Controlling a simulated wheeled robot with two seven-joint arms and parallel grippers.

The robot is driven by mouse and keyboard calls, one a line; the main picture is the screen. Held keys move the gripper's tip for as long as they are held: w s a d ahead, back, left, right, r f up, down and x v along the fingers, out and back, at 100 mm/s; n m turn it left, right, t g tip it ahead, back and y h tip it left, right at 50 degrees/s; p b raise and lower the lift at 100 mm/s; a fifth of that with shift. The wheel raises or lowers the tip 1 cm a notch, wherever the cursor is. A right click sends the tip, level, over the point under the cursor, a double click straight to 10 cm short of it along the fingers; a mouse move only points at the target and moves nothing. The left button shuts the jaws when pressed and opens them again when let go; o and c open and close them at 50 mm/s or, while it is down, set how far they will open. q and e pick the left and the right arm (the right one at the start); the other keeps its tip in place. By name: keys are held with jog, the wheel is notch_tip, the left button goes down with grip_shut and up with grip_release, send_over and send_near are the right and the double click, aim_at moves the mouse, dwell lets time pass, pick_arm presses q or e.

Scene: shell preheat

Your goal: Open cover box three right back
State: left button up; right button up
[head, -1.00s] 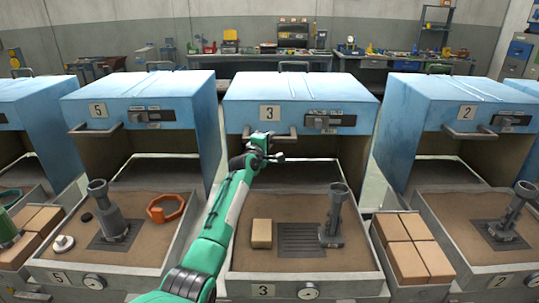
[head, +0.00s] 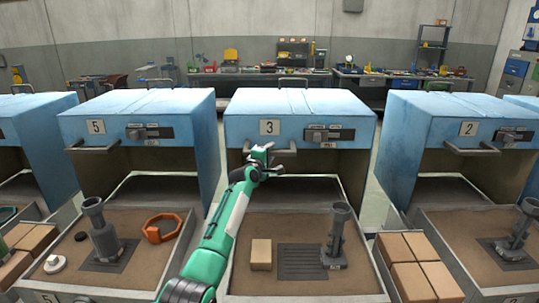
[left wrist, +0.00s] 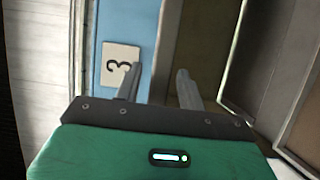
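The blue cover of box three (head: 340,108), marked with a 3 plate, stands in the middle of the head view above an open-fronted space. Its handle (head: 288,151) projects from the lower front edge. My left gripper (head: 272,165) is at the left part of this handle, close in front of the cover. In the left wrist view, its two fingers (left wrist: 157,85) stand apart beside the cover's 3 plate (left wrist: 120,65), with a clear gap. My right gripper is out of view.
Below the cover is a sandy tray (head: 215,285) holding a tan block (head: 261,254), a dark grate (head: 302,262) and a grey upright fitting (head: 335,238). Box five (head: 170,105) and box two (head: 430,110) flank it, with narrow gaps. Bricks (head: 420,265) lie at right.

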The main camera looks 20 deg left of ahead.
pick_arm(q)
jog(key=s+a, duration=0.1)
jog(key=s, duration=1.2)
jog(key=shift+s+a, duration=0.25)
jog(key=shift+s, duration=0.1)
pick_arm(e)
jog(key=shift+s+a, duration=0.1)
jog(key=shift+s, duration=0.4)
